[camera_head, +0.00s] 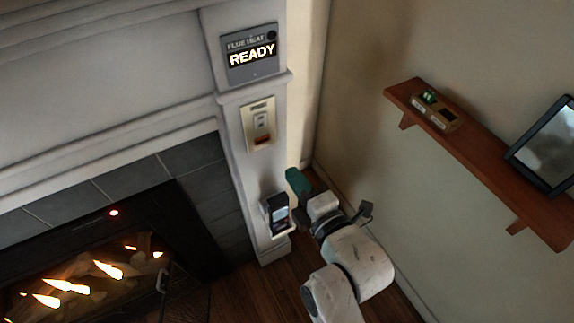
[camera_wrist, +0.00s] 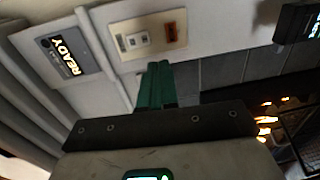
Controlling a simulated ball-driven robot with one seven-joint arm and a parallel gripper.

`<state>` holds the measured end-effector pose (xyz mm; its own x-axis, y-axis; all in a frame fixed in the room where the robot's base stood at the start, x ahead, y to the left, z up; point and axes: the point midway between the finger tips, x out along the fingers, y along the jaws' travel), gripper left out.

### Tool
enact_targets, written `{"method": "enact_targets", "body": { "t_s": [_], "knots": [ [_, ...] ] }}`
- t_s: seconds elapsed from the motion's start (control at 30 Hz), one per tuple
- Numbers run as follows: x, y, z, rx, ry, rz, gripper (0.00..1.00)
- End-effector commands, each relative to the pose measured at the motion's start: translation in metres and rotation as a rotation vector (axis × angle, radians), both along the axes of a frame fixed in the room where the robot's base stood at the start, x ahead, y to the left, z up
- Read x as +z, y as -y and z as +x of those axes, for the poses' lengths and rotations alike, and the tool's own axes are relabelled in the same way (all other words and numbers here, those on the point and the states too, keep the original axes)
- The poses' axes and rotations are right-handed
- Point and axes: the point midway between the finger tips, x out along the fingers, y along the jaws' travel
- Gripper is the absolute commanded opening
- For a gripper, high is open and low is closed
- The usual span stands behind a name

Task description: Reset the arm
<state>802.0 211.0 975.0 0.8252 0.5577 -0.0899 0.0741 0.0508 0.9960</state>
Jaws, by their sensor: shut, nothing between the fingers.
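My white arm reaches up from the bottom of the head view, right of the fireplace column. My gripper (camera_head: 294,176) has green fingers and is shut and empty. In the wrist view the green fingers of my gripper (camera_wrist: 158,68) lie together, in front of the column and just below the switch plate in the picture. The switch plate (camera_head: 259,124) is beige with a reddish-brown lower part; it also shows in the wrist view (camera_wrist: 130,42). In the head view my fingers are right of the column; I cannot tell whether they touch anything.
A grey panel reading "READY" (camera_head: 236,72) is above the switch plate. A dark device with a screen (camera_head: 277,213) is low on the column. A fireplace (camera_head: 75,280) burns at left. A wooden shelf (camera_head: 480,150) at right bears a small box (camera_head: 436,112) and a dark-framed tablet-like object (camera_head: 550,150).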

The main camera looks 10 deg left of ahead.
Motion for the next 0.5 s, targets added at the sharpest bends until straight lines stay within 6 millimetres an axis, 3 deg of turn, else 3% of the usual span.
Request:
{"method": "enact_targets", "body": {
  "t_s": [0.17,0.5],
  "knots": [
    [-0.0015,0.0065,-0.0103,0.001,0.0,0.0,0.0],
    [-0.0011,0.0073,-0.0113,0.001,0.001,0.001,0.0]
  ]
}}
